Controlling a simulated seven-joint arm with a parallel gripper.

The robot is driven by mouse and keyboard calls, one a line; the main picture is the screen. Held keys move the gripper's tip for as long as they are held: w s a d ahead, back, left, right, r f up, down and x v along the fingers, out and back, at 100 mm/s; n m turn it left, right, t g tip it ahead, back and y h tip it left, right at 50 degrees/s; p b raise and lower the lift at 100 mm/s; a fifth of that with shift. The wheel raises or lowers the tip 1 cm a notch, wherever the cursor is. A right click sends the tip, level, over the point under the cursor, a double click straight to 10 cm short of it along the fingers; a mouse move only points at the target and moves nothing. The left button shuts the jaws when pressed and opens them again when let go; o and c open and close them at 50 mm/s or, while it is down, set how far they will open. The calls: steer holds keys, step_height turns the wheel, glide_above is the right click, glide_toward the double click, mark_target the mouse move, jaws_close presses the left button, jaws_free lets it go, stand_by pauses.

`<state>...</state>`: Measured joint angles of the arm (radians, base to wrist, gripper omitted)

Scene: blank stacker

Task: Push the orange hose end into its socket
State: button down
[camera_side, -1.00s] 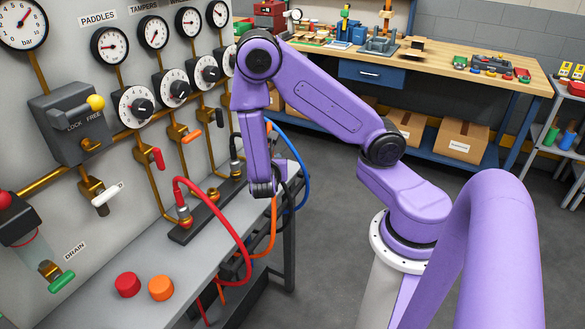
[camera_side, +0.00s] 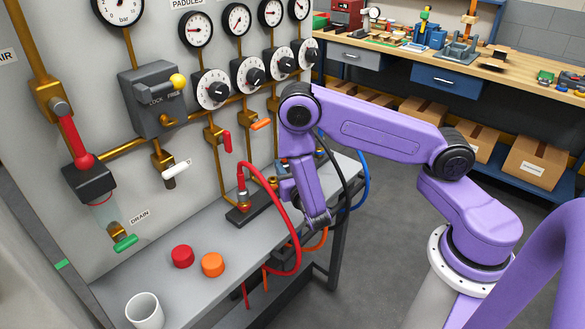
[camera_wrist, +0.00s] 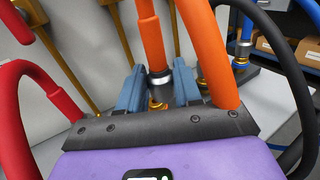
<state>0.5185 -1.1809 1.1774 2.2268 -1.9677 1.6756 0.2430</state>
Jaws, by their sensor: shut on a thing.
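My gripper (camera_wrist: 159,78) has its two blue-grey fingers closed around the orange hose end (camera_wrist: 158,88), at its dark and metal collar. Above the collar the orange hose (camera_wrist: 205,45) rises out of view, and a length of it comes down on the right. A little brass shows below the collar; I cannot tell whether it is a socket or part of the hose end.
The red hose (camera_side: 285,205) arches close to the left of my gripper. Black and blue hoses (camera_side: 364,180) hang behind it. Red and orange caps (camera_side: 212,264) and a white cup (camera_side: 144,311) stand on the bench (camera_side: 180,290). A valve panel rises behind.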

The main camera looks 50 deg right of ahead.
steer(key=shift+w+f, duration=0.15)
steer(key=shift+w, duration=1.15)
steer(key=shift+w+f, duration=0.1)
steer(key=shift+w, duration=1.15)
steer(key=shift+f, duration=1.05)
steer(key=shift+s+f, duration=0.1)
steer(key=shift+f, duration=1.1)
stand_by(1.2)
steer(key=c, duration=0.7)
jaws_free()
steer(key=v, duration=1.7)
steer(key=shift+s, duration=0.2)
steer(key=shift+r, duration=0.1)
